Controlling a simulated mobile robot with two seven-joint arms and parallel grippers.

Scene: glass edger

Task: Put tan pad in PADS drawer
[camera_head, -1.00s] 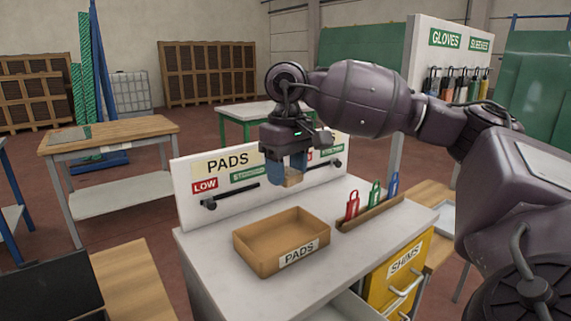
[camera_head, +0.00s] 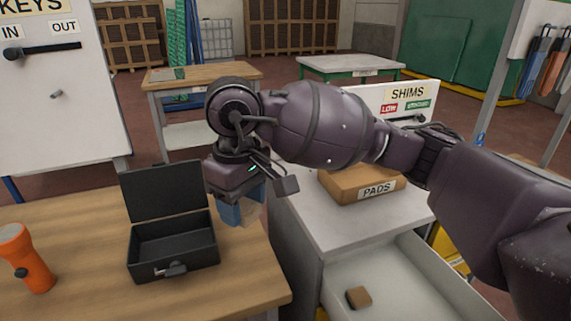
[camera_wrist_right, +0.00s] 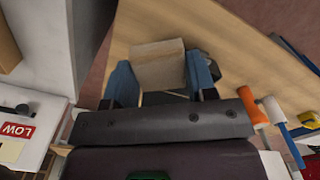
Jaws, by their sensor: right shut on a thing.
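My right gripper (camera_head: 243,209) is shut on a tan pad, which shows clearly between its blue fingers in the right wrist view (camera_wrist_right: 158,64). In the head view the gripper hangs in the air between the black box and the grey cabinet, and the pad is mostly covered by the fingers. An open drawer (camera_head: 408,281) extends from the cabinet at the lower right. A small brown block (camera_head: 358,297) lies on its floor. No label on this drawer's front is in view. My left gripper is not in view.
A tan tray marked PADS (camera_head: 376,190) sits on the cabinet top (camera_head: 318,222), partly behind my right arm. An open black box (camera_head: 173,252) and an orange flashlight (camera_head: 28,262) are on the wooden table (camera_head: 95,297). A SHIMS panel (camera_head: 405,96) stands behind the tray.

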